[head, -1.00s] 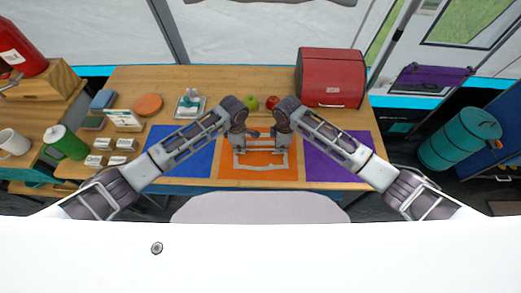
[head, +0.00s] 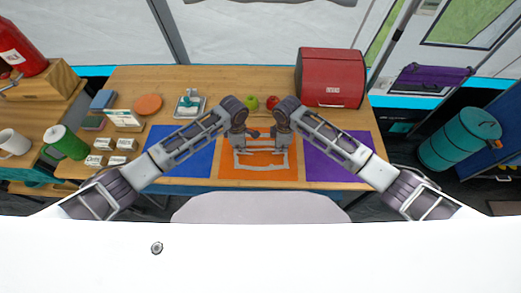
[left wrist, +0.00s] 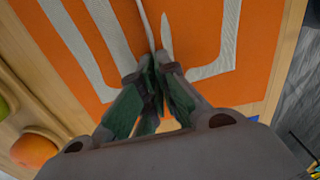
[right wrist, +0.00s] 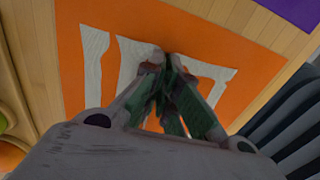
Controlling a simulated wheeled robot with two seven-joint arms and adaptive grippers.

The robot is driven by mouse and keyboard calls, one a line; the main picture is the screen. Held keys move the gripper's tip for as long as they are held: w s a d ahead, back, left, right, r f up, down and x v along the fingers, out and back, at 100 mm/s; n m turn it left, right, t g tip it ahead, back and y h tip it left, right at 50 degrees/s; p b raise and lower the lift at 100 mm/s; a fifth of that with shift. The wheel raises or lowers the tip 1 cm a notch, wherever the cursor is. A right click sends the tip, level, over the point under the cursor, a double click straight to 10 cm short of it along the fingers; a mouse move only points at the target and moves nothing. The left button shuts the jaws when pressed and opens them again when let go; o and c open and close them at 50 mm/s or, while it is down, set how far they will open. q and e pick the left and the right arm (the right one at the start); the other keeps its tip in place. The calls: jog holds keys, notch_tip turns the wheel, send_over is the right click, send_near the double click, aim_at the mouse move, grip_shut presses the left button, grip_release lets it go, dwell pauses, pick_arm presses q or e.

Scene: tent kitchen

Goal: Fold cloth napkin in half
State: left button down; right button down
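The pale grey cloth napkin (head: 262,168) shows as bands and patches on the orange mat (head: 290,178) at the table's front middle. It also shows in the left wrist view (left wrist: 228,35) and the right wrist view (right wrist: 93,60). Orange shows between its pale parts. My left gripper (head: 242,142) is low over the mat's left side, its fingers shut, with thin pale strips running up from the tips (left wrist: 152,62). My right gripper (head: 280,142) is low over the right side, its fingertips (right wrist: 167,62) together at the cloth. The fingers hide the exact pinch.
A blue mat (head: 192,160) lies left and a purple mat (head: 325,163) right. The table's front edge is close.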

dwell(1.0)
